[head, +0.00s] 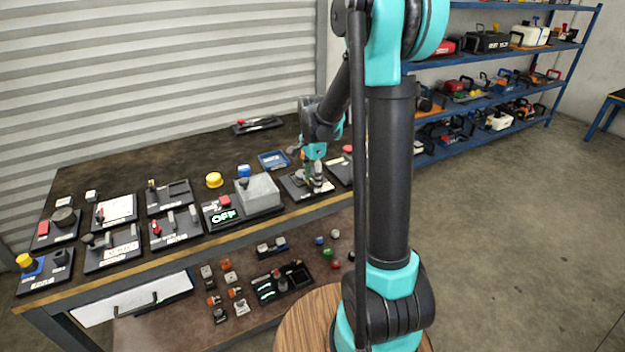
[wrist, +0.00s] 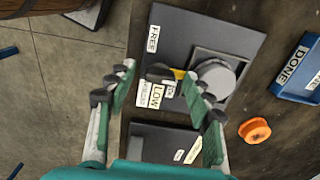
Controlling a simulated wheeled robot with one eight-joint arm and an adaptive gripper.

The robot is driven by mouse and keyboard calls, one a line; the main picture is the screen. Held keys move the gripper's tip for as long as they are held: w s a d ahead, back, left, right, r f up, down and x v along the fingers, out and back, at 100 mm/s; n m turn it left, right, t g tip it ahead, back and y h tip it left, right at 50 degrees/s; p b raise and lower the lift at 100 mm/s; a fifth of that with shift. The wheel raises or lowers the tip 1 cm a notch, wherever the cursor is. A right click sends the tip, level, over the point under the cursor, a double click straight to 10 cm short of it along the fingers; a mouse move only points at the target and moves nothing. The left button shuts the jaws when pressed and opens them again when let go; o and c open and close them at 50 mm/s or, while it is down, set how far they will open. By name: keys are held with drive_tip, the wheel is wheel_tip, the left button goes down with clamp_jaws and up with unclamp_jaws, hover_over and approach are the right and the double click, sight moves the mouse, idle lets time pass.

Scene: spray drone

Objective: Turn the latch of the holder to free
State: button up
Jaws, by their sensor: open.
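The holder (wrist: 208,37) is a dark plate with a white FREE label (wrist: 153,38) at its upper left and a LOW label (wrist: 159,96) lower down. A round grey part (wrist: 215,78) sits in a square mount on it. A small dark piece with a yellow part (wrist: 178,74), perhaps the latch, lies left of the grey part. My gripper (wrist: 160,76) is open, its fingers on either side of this piece in the picture; contact cannot be told. In the head view, my gripper (head: 316,168) is low over the holder (head: 293,188), partly hiding it.
Another dark plate (wrist: 150,140) adjoins the holder. In the head view, a grey block (head: 258,191) and several devices crowd the bench (head: 120,165) to the left.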

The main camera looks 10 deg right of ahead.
drive_tip(key=shift+c, duration=0.3)
drive_tip(key=c, duration=1.1)
drive_tip(key=shift+n, duration=0.4)
drive_tip(key=n, duration=0.3)
drive_tip(key=shift+n, duration=0.3)
drive_tip(key=n, duration=0.4)
drive_tip(key=shift+n, duration=0.3)
drive_tip(key=n, duration=0.4)
drive_tip(key=shift+n, duration=0.3)
drive_tip(key=n, duration=0.4)
drive_tip(key=shift+n, duration=0.3)
